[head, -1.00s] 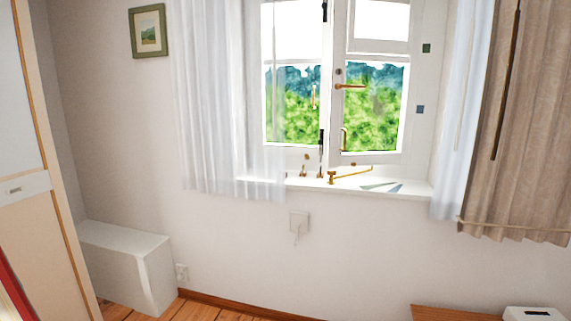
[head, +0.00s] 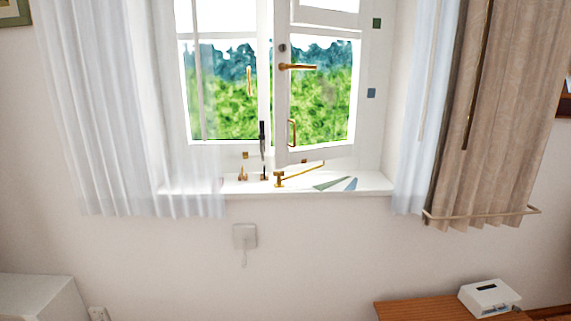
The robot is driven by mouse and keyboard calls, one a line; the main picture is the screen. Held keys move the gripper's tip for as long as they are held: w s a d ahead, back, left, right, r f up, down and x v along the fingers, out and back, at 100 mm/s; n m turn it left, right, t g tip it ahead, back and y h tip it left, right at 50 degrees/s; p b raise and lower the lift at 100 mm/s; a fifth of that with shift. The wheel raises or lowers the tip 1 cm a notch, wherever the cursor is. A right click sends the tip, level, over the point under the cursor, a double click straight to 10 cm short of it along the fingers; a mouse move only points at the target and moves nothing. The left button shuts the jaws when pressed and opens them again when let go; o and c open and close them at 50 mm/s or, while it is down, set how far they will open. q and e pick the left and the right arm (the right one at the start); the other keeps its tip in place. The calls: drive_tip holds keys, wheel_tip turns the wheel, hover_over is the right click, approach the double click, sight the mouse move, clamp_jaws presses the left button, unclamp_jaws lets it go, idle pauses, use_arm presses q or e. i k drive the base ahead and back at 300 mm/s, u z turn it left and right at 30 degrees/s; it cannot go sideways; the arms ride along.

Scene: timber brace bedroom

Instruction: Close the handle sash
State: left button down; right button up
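The handle sash (head: 318,152) is the right-hand window sash in the head view. It has a brass lever handle (head: 298,67) and a small brass pull (head: 292,132) low on its left stile. The sash looks swung somewhat inward, its lower edge standing over the sill; the exact angle is hard to tell. The other sash (head: 215,153) on the left has a small brass fitting (head: 249,80). A brass stay (head: 302,173) lies slantwise at the sill below the handle sash. Neither of my grippers shows.
The white sill (head: 360,186) holds small brass fittings and flat grey-green pieces. A sheer curtain (head: 95,120) hangs left, and a brown curtain (head: 490,130) hangs right. A wooden surface (head: 420,309) with a white box (head: 488,297) stands low right. A white block (head: 40,298) is low left.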

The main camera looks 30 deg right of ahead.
sight(284, 156)
drive_tip(key=z, duration=0.55)
drive_tip(key=i, duration=0.85)
drive_tip(key=z, duration=0.9)
